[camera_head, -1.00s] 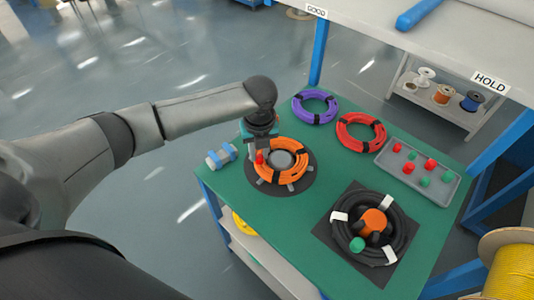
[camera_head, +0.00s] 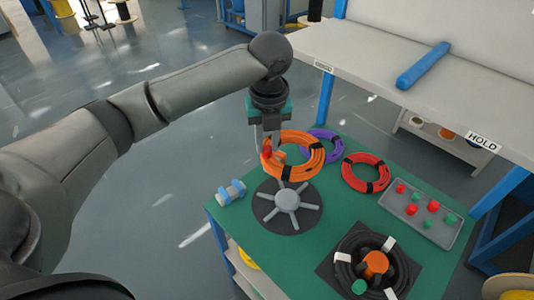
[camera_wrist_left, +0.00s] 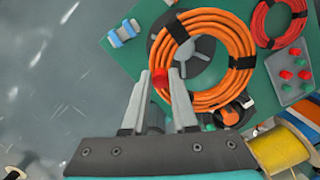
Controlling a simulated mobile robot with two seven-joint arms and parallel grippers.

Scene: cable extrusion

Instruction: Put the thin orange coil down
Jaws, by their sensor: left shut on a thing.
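The thin orange coil (camera_head: 302,172) hangs in the air above the round dark stand with grey spokes (camera_head: 288,207). Black ties wrap it in places. My left gripper (camera_head: 265,147) is shut on the coil's left side, where a small red piece shows. In the left wrist view the coil (camera_wrist_left: 205,98) spreads beyond the fingertips (camera_wrist_left: 160,80), with the red piece between them. Part of the stand shows through the coil's middle. My right gripper is not in view.
On the green table, a purple coil (camera_head: 334,146) and a red coil (camera_head: 347,178) lie behind. A grey tray of red and green pieces (camera_head: 420,218) is at right, a black coil (camera_head: 405,268) in front. A shelf marked HOLD (camera_head: 440,110) overhangs the back.

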